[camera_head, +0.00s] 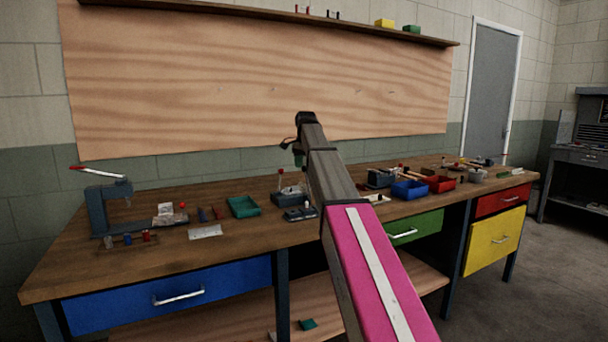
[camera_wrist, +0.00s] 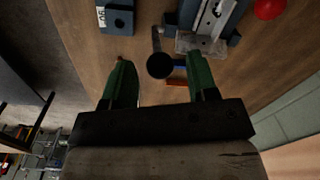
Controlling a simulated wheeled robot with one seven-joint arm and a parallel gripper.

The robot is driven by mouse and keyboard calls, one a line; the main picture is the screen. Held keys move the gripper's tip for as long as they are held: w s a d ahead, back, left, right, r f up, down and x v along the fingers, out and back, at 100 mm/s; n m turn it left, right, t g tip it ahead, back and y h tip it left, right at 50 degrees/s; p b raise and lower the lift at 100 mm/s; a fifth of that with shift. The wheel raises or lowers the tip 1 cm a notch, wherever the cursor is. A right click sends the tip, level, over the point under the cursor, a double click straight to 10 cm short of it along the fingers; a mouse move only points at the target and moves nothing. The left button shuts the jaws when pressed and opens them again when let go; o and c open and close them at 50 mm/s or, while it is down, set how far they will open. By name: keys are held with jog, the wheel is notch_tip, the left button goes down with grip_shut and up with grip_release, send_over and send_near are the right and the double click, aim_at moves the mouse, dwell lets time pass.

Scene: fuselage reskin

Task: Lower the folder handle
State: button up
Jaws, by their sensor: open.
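A blue-grey bench tool with a bright metal bed, seemingly the folder (camera_wrist: 213,20), is at the top of the wrist view. A thin grey lever with a black ball knob (camera_wrist: 160,66) shows beside it; I cannot tell the lever's tilt. The tool seems to be the small one (camera_head: 289,198) at mid-bench in the head view. My gripper (camera_wrist: 156,61) is open, its green fingers either side of the knob in the picture, with no contact visible. In the head view my gripper (camera_head: 298,157) is above the bench, partly hidden by my arm.
A dark blue box with a white label (camera_wrist: 116,17) sits near the bench edge. A red ball (camera_wrist: 268,9) stands beyond the tool. On the workbench (camera_head: 160,255) are a green tray (camera_head: 243,207), blue bin (camera_head: 410,191) and red bin (camera_head: 439,184). The wall is behind.

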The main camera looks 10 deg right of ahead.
jog(key=shift+f, duration=1.9)
jog(key=shift+c, duration=0.3)
